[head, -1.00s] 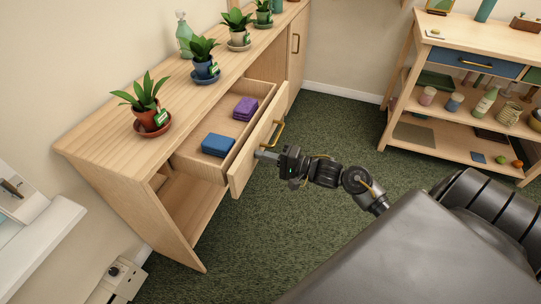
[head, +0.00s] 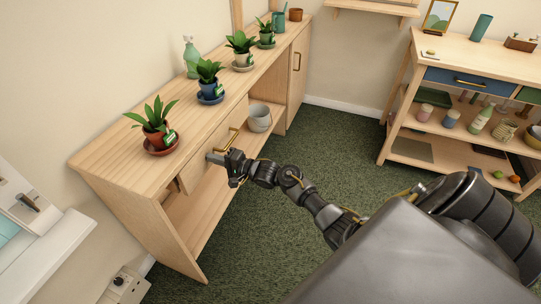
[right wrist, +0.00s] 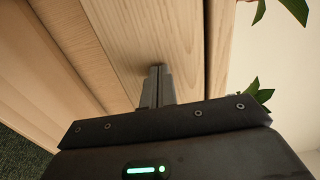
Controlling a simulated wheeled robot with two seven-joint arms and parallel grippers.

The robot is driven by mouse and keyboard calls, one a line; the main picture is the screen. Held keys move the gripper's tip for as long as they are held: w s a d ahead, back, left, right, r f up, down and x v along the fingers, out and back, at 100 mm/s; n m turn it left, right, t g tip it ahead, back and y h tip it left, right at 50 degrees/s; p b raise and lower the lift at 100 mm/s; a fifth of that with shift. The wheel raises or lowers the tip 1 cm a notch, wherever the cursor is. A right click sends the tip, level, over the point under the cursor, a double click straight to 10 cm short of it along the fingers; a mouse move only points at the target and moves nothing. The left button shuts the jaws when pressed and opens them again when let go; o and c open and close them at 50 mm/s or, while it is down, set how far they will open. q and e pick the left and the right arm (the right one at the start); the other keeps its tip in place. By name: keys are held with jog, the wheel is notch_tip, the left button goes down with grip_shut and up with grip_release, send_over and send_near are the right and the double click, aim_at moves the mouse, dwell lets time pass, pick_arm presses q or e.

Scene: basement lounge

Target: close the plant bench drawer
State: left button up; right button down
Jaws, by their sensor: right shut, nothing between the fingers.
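The plant bench (head: 125,165) is a long light-wood bench along the left wall. Its drawer front (head: 201,163) now sits at or very near the bench's front edge, and the inside of the drawer is hidden. Whether it is fully flush I cannot tell. The brass handle (head: 231,139) is on the drawer front, beyond my gripper. My right gripper (head: 213,157) is shut and empty, its tips at the drawer front. In the right wrist view its fingertips (right wrist: 157,70) meet the wooden face, beside a dark seam. My left gripper is not in view.
Several potted plants, one in a terracotta pot (head: 155,134), stand on the bench top. A grey pot (head: 259,118) is on the lower shelf. A shelf unit with a blue drawer (head: 470,80) stands at right. Green carpet between is clear.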

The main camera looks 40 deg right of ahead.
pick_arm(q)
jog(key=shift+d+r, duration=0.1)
pick_arm(e)
jog(key=shift+w+a+r, duration=0.15)
jog(key=shift+r, duration=0.2)
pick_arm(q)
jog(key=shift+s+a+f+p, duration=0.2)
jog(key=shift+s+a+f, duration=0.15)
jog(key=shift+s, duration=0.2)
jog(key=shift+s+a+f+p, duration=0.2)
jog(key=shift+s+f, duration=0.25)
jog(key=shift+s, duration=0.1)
pick_arm(e)
jog(key=v, duration=0.8)
jog(key=shift+f, duration=0.3)
